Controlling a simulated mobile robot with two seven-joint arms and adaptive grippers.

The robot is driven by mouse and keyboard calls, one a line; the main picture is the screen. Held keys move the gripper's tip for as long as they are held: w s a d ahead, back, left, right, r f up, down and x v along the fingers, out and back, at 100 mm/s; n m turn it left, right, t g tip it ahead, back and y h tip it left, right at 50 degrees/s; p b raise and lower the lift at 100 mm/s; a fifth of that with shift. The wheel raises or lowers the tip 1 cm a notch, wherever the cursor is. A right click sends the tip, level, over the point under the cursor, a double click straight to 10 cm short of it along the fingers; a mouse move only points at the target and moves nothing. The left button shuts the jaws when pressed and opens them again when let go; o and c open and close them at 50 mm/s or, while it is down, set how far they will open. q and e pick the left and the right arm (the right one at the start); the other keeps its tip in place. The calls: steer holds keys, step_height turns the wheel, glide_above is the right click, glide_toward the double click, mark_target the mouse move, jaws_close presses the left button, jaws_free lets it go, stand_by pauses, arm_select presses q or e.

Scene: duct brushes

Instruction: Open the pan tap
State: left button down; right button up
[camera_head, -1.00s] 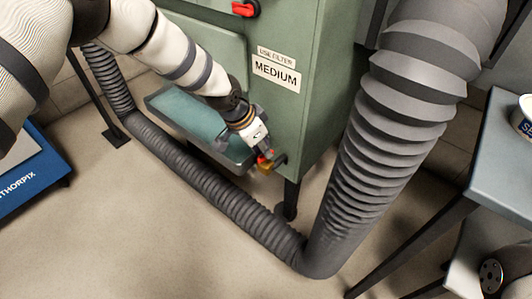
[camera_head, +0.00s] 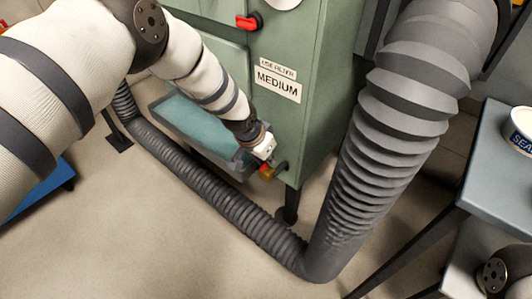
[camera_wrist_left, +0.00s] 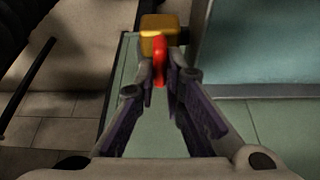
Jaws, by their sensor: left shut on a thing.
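The pan tap (camera_head: 266,171) has a brass-yellow body and a red handle. It sits low at the front corner of the green cabinet, beside the blue-green pan (camera_head: 196,128). In the left wrist view the red handle (camera_wrist_left: 159,62) stands upright between my fingers, in front of the yellow body (camera_wrist_left: 159,27). My left gripper (camera_head: 266,161) reaches down to the tap from above left. In the wrist view its fingers (camera_wrist_left: 161,78) are closed in on the red handle. In the head view the gripper hides most of the handle. My right gripper is out of view.
The green cabinet (camera_head: 325,110) has a "MEDIUM" label (camera_head: 277,86) and a red knob (camera_head: 249,21). A grey ribbed duct (camera_head: 215,190) runs along the floor in front and rises at right. A grey table (camera_head: 510,170) with a white tub (camera_head: 520,130) stands far right.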

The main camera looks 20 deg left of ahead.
arm_select(q)
steer(key=c, duration=2)
jaws_free()
steer(key=shift+o, duration=0.2)
steer(key=v, duration=1.2)
